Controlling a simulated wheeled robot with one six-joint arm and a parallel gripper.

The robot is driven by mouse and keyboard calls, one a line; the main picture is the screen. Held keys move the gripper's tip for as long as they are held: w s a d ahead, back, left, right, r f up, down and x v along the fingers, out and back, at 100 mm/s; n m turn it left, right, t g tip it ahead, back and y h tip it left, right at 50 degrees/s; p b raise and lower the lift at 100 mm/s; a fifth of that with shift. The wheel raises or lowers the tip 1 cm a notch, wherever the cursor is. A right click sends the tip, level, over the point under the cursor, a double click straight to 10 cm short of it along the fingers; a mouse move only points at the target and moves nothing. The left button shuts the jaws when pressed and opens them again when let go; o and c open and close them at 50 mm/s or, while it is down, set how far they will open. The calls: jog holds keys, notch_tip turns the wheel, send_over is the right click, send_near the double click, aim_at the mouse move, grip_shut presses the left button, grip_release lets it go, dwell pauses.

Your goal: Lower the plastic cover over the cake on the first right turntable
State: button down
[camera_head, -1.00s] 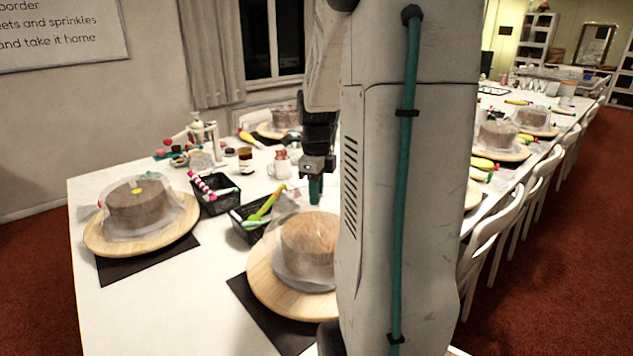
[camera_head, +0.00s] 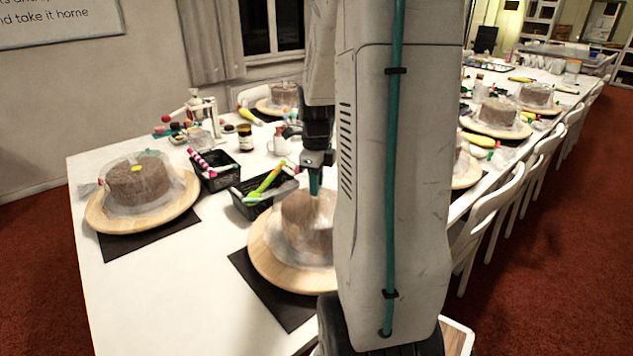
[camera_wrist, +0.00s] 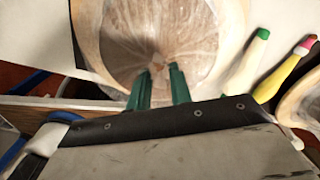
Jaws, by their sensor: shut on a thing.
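My gripper (camera_head: 314,183) points down at the top of the cake on the near turntable (camera_head: 262,265), beside my arm. Its green fingers (camera_wrist: 158,85) are close together on the peak of the clear plastic cover (camera_wrist: 190,50), where creases gather in the wrist view. In the head view the cover (camera_head: 272,238) surrounds the brown cake (camera_head: 305,215), its lower part spread around the cake's base near the wooden board. My arm hides the right side of the cake and board, so I cannot tell whether the rim touches all round.
A second covered cake (camera_head: 138,185) stands on a board to the left. Black baskets (camera_head: 214,172) with coloured tools lie behind the near board. A green-tipped tool (camera_wrist: 246,62) and a yellow one (camera_wrist: 285,75) lie close by. Chairs (camera_head: 488,215) line the right side.

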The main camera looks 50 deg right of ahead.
jog(key=shift+f, duration=0.45)
dwell(0.4)
jog(key=c, duration=1.2)
grip_release()
jog(key=shift+r, duration=0.1)
jog(key=shift+r, duration=3.45)
